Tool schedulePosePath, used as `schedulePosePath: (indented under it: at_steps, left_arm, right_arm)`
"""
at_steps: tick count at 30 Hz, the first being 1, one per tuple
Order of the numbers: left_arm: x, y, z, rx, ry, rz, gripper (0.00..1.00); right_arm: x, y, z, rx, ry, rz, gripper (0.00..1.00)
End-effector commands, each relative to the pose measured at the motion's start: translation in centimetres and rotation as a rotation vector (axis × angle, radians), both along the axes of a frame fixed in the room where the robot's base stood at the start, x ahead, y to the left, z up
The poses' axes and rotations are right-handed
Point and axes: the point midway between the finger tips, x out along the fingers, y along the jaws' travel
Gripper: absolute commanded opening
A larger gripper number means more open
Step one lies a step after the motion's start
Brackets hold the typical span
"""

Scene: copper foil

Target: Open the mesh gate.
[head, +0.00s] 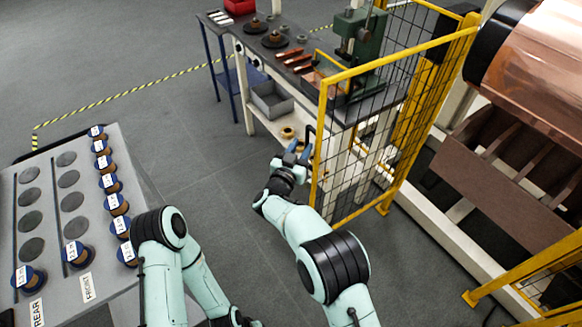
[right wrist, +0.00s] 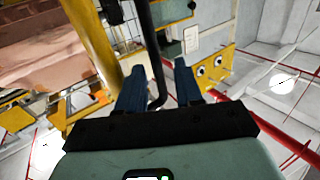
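The mesh gate (head: 362,165) has a yellow frame with black wire mesh and stands upright in the middle of the head view, in front of part of the bench. A black bar handle (head: 311,138) is on its left upright; in the right wrist view the dark handle bar (right wrist: 152,55) runs down between my fingers. My right gripper (head: 294,153) is at the handle, its blue fingers apart on either side of the bar; it also shows in the right wrist view (right wrist: 158,85). I cannot tell whether a finger touches the bar. My left gripper is out of view.
A workbench (head: 262,75) with a green press (head: 362,35) stands behind the gate. A large copper roll (head: 535,65) is at the right. A grey table (head: 50,240) with several labelled spools is at the left. The floor between is clear.

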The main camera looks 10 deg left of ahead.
Motion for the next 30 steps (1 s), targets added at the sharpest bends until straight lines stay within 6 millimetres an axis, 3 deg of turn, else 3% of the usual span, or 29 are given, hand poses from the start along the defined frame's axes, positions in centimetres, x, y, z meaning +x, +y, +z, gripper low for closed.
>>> schedulePosePath:
  at_steps: [6,12,18,30]
  left_arm:
    - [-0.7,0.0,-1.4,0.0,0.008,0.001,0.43]
    - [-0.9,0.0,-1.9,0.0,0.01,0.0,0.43]
    - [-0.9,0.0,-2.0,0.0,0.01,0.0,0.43]
    - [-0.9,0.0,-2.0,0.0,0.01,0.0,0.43]
  right_arm:
    - [-5.0,1.4,-0.2,0.001,0.002,0.003,0.35]
    - [-7.8,2.1,-0.1,0.002,0.0,0.002,0.35]
    - [-8.7,2.3,0.0,0.001,0.0,0.0,0.35]
    - [-8.6,2.2,0.0,0.001,0.0,0.0,0.35]
